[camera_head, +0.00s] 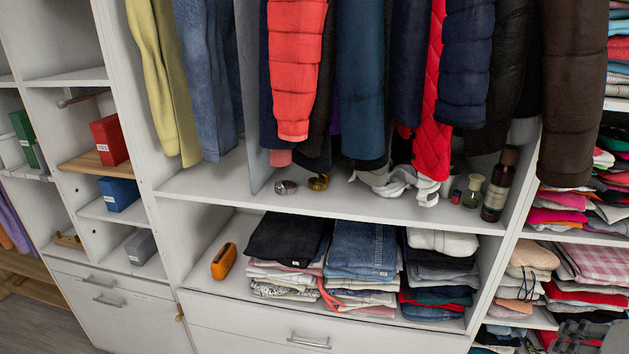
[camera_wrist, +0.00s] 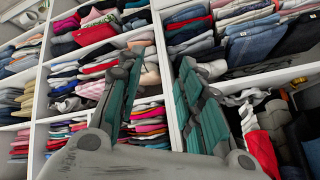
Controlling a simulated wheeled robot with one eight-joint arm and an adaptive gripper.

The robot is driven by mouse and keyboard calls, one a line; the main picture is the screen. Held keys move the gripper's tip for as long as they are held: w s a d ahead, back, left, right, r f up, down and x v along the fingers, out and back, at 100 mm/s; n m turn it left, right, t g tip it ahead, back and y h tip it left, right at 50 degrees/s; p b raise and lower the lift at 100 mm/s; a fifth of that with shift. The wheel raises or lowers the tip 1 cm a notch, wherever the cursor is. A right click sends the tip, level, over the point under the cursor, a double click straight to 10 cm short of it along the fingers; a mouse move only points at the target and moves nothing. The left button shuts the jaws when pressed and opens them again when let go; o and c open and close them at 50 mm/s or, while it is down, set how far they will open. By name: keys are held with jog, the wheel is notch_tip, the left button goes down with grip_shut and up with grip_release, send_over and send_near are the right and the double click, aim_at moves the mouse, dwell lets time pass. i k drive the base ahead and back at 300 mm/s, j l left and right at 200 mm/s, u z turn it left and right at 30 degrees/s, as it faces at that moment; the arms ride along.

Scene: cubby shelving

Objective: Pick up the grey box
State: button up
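The grey box (camera_head: 140,247) sits in a low cubby at the left of the shelving in the head view, below the blue box (camera_head: 118,194). It stands apart from other things, with a small label on its front. It does not show in the wrist view. My gripper (camera_wrist: 157,85) shows in the wrist view with its two green-padded fingers spread and nothing between them. It faces shelves of folded clothes, far from the grey box. A dark grey part, seemingly of my arm, shows at the bottom right of the head view.
A red box (camera_head: 109,140) and a green box (camera_head: 24,138) stand in nearby cubbies. Clothes hang in the middle bay. An orange object (camera_head: 224,261) and folded jeans (camera_head: 361,250) lie below. Bottles (camera_head: 499,184) stand on the middle shelf. Drawers (camera_head: 121,312) lie beneath the cubbies.

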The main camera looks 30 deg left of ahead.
aim_at(140, 249)
jog(key=u, duration=1.75)
